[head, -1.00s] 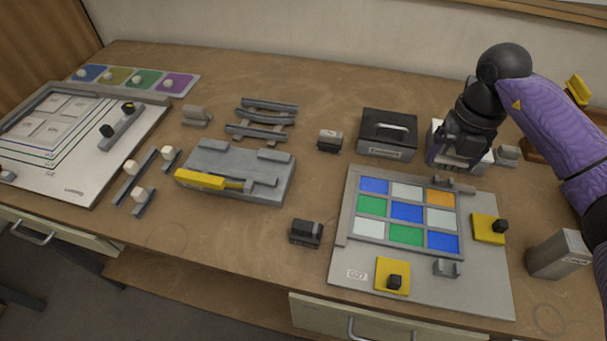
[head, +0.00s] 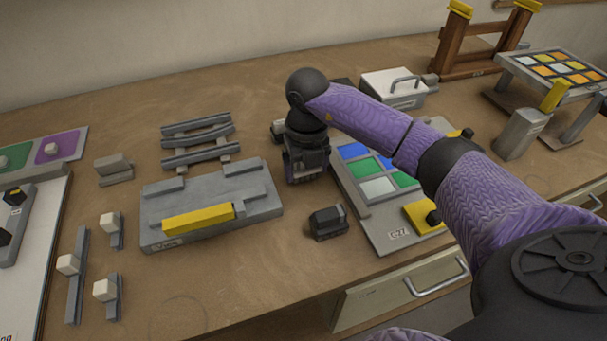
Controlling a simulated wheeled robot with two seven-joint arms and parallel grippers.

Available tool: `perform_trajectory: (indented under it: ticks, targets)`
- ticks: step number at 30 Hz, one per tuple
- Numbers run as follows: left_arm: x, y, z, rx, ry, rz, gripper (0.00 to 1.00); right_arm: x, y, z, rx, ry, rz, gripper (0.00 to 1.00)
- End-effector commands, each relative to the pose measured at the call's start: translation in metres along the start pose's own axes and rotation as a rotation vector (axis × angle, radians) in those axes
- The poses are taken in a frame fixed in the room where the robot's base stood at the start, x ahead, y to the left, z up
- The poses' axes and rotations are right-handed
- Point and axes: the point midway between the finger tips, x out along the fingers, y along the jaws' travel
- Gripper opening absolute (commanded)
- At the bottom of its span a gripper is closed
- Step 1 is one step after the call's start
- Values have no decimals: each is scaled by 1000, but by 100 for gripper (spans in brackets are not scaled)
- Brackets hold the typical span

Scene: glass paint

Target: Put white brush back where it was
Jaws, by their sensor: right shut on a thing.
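My right gripper (head: 304,172) points down at the left edge of the panel with coloured glass squares (head: 375,212). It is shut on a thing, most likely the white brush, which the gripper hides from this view. I cannot tell whether that thing touches the table. A small dark block (head: 278,131) shows partly behind the gripper's left side. My left gripper is not in view.
A grey block with a yellow bar (head: 160,232) lies left of the gripper. A dark block (head: 327,222) sits in front of it. Behind are grey racks (head: 197,140) and a white box with a handle (head: 393,92). Bare tabletop (head: 240,285) lies front left.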

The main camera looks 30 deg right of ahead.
Motion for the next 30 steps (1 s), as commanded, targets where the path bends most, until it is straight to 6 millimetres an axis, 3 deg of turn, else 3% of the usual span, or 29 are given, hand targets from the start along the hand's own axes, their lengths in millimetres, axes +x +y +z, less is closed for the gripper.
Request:
perform_trajectory:
  ticks: [2, 11, 12, 14, 20, 23, 30]
  targets:
    - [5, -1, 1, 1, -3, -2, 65, 15, 0, 0, 1, 2, -1, 30]
    - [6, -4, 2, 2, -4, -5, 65, 16, 0, 0, 0, 0, -1, 30]
    - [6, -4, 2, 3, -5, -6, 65, 16, 0, 0, 0, 0, -1, 89]
    - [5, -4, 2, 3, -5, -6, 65, 16, 0, 0, 0, 0, -1, 100]
    - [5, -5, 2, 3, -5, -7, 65, 15, 0, 0, 0, -1, -1, 100]
    - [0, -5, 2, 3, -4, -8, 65, 5, 0, 1, 0, -4, 0, 100]
    - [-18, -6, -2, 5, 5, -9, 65, -63, 0, 1, 0, -6, 1, 100]
